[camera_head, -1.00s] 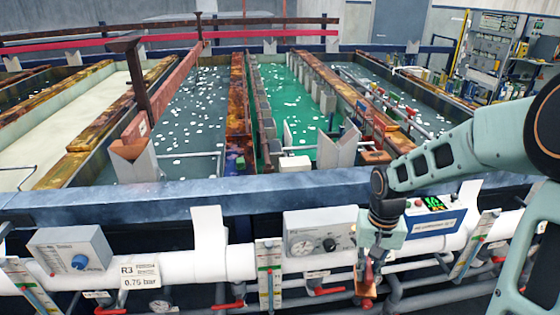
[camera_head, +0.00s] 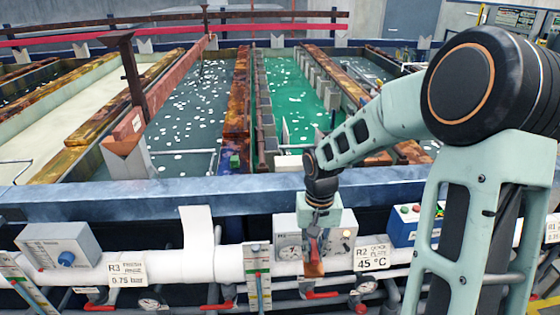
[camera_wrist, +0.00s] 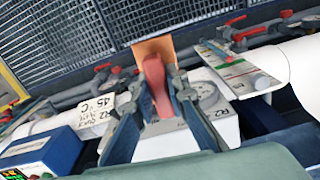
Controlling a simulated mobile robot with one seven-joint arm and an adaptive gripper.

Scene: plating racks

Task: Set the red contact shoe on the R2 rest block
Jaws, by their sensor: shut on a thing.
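My gripper (camera_head: 314,250) hangs in front of the tank rim, pointing down, shut on the red contact shoe (camera_head: 315,246). In the wrist view the shoe (camera_wrist: 157,85) is a red piece with a copper-coloured plate (camera_wrist: 154,46), pinched between both fingertips. It hangs before the white R2 gauge box (camera_head: 286,239), whose face also shows in the wrist view (camera_wrist: 208,95). I cannot tell whether shoe and box touch. An R2 45 °C sign (camera_head: 371,257) is just right of the gripper. No block labelled as the R2 rest block can be made out; my arm covers part of the rim.
A blue tank rim (camera_head: 150,195) runs across, with a white pipe (camera_head: 160,268) below it. Red valve handles (camera_head: 322,295) sit under the gripper. A blue button box (camera_head: 405,226) is at right. A white block (camera_head: 288,162) stands behind the rim, beside the green bath (camera_head: 290,110).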

